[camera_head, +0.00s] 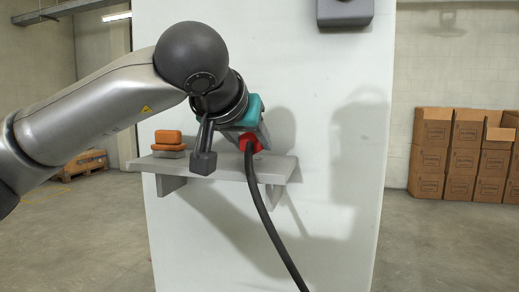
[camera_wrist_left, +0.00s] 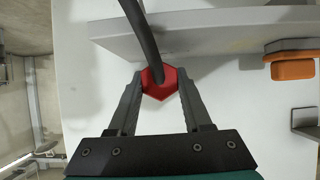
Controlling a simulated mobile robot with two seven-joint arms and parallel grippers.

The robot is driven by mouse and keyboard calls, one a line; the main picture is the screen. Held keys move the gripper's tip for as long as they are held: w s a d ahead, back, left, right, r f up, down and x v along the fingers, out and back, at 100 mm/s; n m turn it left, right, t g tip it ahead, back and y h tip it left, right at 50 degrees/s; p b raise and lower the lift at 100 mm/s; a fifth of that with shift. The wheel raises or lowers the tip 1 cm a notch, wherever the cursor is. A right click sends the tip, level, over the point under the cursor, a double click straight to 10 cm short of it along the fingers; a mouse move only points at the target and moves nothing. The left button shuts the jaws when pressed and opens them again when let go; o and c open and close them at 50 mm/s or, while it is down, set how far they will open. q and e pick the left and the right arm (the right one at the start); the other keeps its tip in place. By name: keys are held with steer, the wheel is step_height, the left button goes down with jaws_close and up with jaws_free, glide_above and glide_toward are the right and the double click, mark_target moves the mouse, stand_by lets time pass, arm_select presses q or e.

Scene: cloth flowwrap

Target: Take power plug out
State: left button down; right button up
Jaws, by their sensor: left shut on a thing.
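The red power plug (camera_head: 252,142) has a thick black cable (camera_head: 267,205) that hangs down to the bottom of the head view. My left gripper (camera_head: 262,139) is shut on the plug, just above the grey shelf on the white panel. In the left wrist view, the plug (camera_wrist_left: 159,83) shows as a red hexagonal end between the two fingers. The cable runs from it up across the shelf edge. Whether the plug sits in a socket is hidden. My right gripper is not in view.
The grey shelf (camera_head: 222,168) juts from the white panel (camera_head: 335,190). An orange block on a grey base (camera_head: 169,138) stands on its left end. A dark grey box (camera_head: 345,10) is on the panel above. Cardboard boxes (camera_head: 462,150) stand far right.

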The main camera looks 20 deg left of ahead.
arm_select(q)
steer(key=shift+f+b, duration=0.75)
steer(key=shift+f, duration=0.2)
steer(key=shift+c, duration=1.3)
jaws_free()
steer(key=shift+s, duration=0.1)
steer(key=p+v, duration=0.1)
steer(key=v, duration=1.4)
